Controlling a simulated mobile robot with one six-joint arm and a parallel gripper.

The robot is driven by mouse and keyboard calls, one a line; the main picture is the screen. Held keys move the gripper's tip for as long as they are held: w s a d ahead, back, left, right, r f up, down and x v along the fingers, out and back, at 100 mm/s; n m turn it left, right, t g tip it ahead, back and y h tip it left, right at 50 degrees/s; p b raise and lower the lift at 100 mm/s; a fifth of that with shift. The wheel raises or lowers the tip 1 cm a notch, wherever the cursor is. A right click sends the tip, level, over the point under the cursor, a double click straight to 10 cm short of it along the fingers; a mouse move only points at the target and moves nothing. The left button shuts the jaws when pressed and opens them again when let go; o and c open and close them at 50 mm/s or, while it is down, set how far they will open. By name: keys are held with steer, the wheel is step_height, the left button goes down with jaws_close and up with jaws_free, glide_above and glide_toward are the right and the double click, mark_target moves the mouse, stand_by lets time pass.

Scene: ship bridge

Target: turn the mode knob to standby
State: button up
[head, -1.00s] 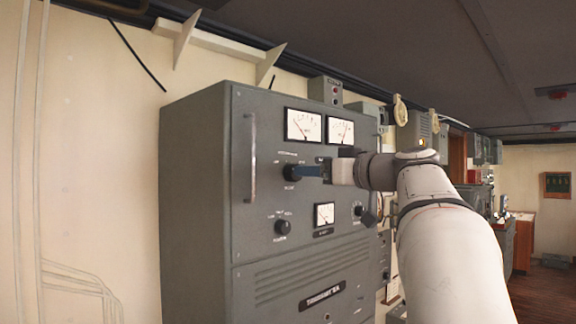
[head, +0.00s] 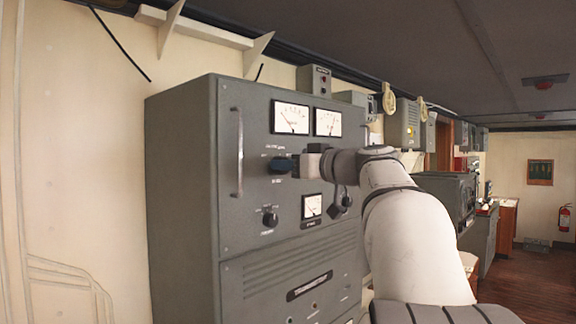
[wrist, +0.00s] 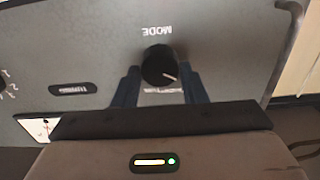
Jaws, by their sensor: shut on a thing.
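In the wrist view the round black mode knob (wrist: 158,66) sits on the grey panel, under an upside-down MODE label. A short white mark on it points to the lower right of that picture. My gripper (wrist: 160,87) has its dark blue fingers on either side of the knob and is shut on it. Lettering below the knob, between the fingers, is partly covered and I cannot read it. In the head view my gripper (head: 284,165) is at the upper part of the grey cabinet (head: 180,190), below two dial gauges, and mostly hides the knob.
A vertical handle (head: 238,152) stands out left of the gripper. Another black knob (head: 270,219) and a small gauge (head: 312,206) are lower on the panel. A wall shelf bracket (head: 258,52) is above the cabinet. Wooden floor (head: 525,275) is open at the right.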

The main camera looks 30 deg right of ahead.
steer(key=shift+c, duration=1.4)
steer(key=m+b, duration=0.3)
steer(key=m, duration=0.4)
steer(key=shift+d+m, duration=0.1)
steer(key=shift+m, duration=0.3)
steer(key=o, duration=0.8)
steer(key=shift+o, duration=0.7)
